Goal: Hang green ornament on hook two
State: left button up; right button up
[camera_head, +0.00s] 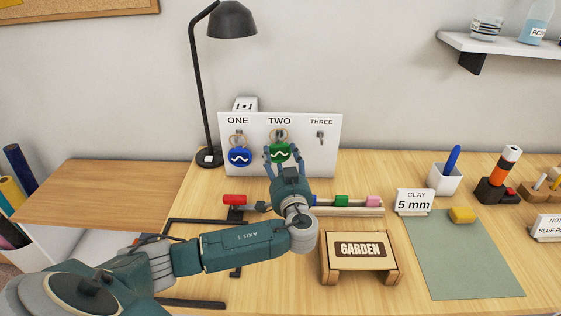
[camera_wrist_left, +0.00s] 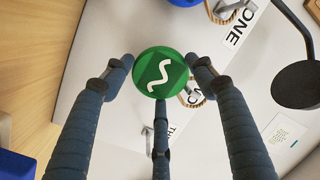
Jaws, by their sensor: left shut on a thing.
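The green ornament (camera_head: 279,153), round with a white wavy line, is at hook two on the white board (camera_head: 331,150). Its ring (camera_head: 279,135) shows at the hook; whether the hook passes through it is hard to tell. My left gripper (camera_head: 282,155) is shut on the ornament from the front. A blue ornament (camera_head: 239,157) hangs at hook one. Hook three (camera_head: 320,136) is empty. My right gripper is out of view.
A black lamp (camera_head: 232,22) stands left of the board. A rack with coloured pieces (camera_head: 341,201), a GARDEN stand (camera_head: 360,249) and a CLAY sign (camera_head: 414,202) stand to the right.

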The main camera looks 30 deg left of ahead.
aim_at(279, 162)
pick_arm(q)
jog(key=shift+b, duration=0.4)
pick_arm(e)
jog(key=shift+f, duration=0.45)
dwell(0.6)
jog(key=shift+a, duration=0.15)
pick_arm(q)
jog(key=shift+f, duration=0.15)
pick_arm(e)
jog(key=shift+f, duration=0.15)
pick_arm(q)
jog(key=shift+f+b, duration=0.8)
jog(key=shift+b, duration=0.2)
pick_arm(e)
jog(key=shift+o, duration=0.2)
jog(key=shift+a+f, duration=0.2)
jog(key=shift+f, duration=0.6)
pick_arm(q)
jog(key=shift+f, duration=0.25)
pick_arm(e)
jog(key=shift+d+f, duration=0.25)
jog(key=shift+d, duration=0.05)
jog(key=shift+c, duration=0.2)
pick_arm(q)
jog(key=shift+f+b, duration=0.35)
jog(key=shift+b, duration=0.4)
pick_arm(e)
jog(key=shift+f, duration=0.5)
